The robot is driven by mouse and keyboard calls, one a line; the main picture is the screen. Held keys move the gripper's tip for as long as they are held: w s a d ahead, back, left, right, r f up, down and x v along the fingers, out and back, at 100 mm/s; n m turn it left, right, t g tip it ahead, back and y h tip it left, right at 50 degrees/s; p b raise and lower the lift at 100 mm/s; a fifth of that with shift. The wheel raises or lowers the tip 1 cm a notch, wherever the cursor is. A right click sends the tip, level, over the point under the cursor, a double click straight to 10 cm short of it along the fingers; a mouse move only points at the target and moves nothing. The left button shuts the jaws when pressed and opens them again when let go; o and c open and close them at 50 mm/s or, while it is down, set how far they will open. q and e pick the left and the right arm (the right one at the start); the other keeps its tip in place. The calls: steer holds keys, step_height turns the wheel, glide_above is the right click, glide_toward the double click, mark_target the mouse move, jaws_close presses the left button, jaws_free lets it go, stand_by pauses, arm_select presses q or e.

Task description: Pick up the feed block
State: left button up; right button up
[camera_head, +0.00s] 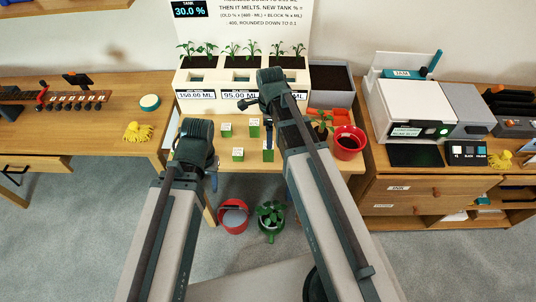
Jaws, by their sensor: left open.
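Several small green blocks with white labels stand on the middle table: one at the upper left (226,130), one to its right (254,129), one nearer me (238,154) and one by my right arm (268,154). Their label text is too small to read, so I cannot tell which is the feed block. My left gripper (213,178) is open at the table's front left, left of the blocks and apart from them. Its fingers are small and partly hidden by the arm. My right arm reaches over the table's right side; its jaws cannot be made out.
Planters with seedlings (240,62) stand at the back, labelled 150.00 ML and 95.00 ML, under a sign reading tank 30.0 %. A red pot (347,143) stands at the right. A red bucket (233,217) and a green watering can (270,217) are on the floor.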

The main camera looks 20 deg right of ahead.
steer(key=b, duration=0.5)
glide_above(268, 158)
steer(key=f, duration=0.6)
steer(key=shift+s+d+f, duration=0.1)
steer(key=shift+s+d, duration=0.15)
steer(key=f+b, duration=0.5)
steer(key=shift+w+a+f, duration=0.1)
steer(key=shift+w+a, duration=0.05)
steer(key=shift+w, duration=0.15)
steer(key=shift+c, duration=0.3)
jaws_close()
